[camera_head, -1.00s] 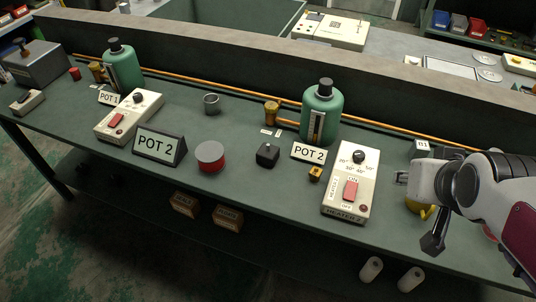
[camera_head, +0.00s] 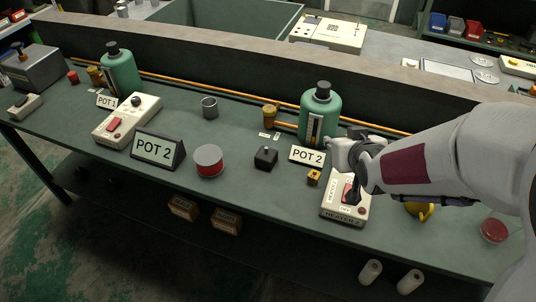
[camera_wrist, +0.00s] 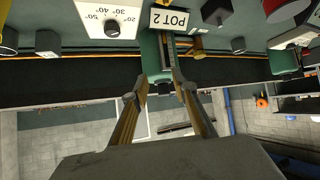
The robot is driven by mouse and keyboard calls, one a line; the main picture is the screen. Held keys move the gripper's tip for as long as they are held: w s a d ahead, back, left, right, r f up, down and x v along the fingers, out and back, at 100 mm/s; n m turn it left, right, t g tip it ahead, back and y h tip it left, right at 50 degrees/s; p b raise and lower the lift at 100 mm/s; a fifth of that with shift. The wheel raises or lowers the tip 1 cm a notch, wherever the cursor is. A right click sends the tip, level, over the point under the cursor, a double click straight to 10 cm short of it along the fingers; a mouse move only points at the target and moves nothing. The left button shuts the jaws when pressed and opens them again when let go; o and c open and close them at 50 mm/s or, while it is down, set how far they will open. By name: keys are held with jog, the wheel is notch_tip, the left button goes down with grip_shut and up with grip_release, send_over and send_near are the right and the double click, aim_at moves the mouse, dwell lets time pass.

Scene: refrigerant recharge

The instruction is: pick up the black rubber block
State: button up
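The black rubber block (camera_head: 265,157) stands on the green bench, left of the small POT 2 label (camera_head: 307,154). It is a dark, squat cube with a small knob-like top. In the head view my wrist hangs above heater 2 (camera_head: 342,212), to the right of the block, and hides the heater's dial. The fingers are not clear there.
The green POT 2 bottle (camera_head: 321,112) stands behind the label, near the copper pipe. A brass fitting (camera_head: 270,117) is behind the block. A small yellow piece (camera_head: 313,177) lies right.

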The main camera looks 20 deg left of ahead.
jog(key=w+a+f+n+y, duration=0.2)
jog(key=a+f, duration=0.5)
jog(key=a, duration=0.2)
jog(key=y, duration=0.3)
send_near(266, 148)
jog(key=shift+w+a+f+n, duration=0.2)
jog(key=shift+w+a, duration=0.2)
jog(key=shift+a, duration=0.05)
jog(key=shift+w+a+f+n, duration=0.2)
jog(key=shift+w+a, duration=0.15)
jog(key=shift+a, duration=0.1)
jog(key=shift+w+a, duration=0.1)
jog(key=shift+x, duration=1.15)
jog(key=shift+w+f, duration=0.1)
jog(key=shift+h, duration=0.3)
jog(key=shift+x, duration=2.5)
grip_shut()
